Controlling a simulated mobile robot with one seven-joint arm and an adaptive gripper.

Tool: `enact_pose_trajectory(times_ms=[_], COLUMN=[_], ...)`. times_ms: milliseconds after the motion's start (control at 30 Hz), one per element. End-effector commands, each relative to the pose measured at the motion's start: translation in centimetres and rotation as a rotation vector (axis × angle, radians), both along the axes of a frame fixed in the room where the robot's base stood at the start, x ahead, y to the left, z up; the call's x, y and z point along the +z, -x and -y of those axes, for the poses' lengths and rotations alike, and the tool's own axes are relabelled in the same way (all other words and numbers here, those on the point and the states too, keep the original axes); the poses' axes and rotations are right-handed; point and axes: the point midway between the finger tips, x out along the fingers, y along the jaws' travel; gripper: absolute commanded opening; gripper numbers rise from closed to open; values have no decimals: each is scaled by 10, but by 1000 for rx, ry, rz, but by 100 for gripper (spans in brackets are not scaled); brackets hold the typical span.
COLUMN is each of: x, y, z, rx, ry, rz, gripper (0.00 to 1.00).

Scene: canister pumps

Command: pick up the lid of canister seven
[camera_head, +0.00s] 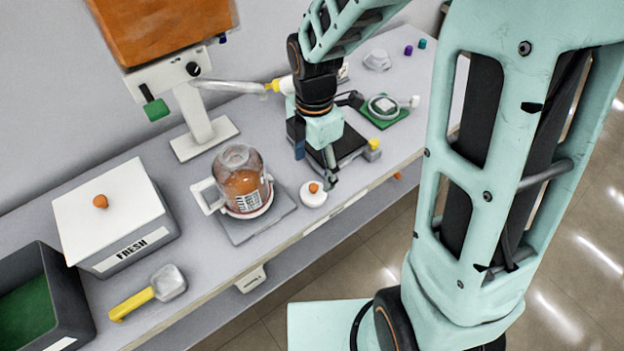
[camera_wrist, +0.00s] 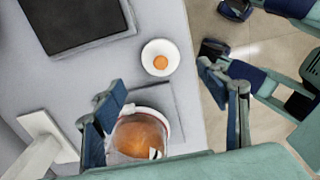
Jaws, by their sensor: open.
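A round white lid with an orange knob (camera_head: 313,194) lies on the bench near its front edge, right of a clear canister with orange contents (camera_head: 243,185). The lid also shows in the wrist view (camera_wrist: 160,57), past the fingertips and between their lines. The canister shows in the wrist view (camera_wrist: 141,134) beside the left finger. My gripper (camera_head: 316,168) is open and empty, above the bench beside the lid; its spread fingers show in the wrist view (camera_wrist: 175,92). I cannot read a number on the canister.
A grey plate (camera_head: 241,229) lies under the canister. A dark tray (camera_head: 352,146) lies behind my gripper. A white FRESH box (camera_head: 117,216), a yellow-handled scoop (camera_head: 149,291) and a dark bin (camera_head: 72,298) stand at left. A stand with an orange hopper (camera_head: 205,133) rises behind.

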Motion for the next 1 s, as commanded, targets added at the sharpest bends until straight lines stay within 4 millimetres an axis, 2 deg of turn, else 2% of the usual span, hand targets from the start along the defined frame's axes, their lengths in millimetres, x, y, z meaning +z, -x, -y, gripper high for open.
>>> enact_pose_trajectory(times_ms=[33, 100, 367, 633, 767, 1000], x=[-11, -22, -43, -81, -87, -88], y=[1, 1, 1, 2, 1, 1], z=[0, 0, 0, -1, 0, 0], rx=[0, 1, -2, -2, -3, -3], ry=[1, 1, 0, 1, 1, 0], rz=[-4, -3, 0, 1, 3, 4], gripper=[67, 67, 67, 67, 67, 65])
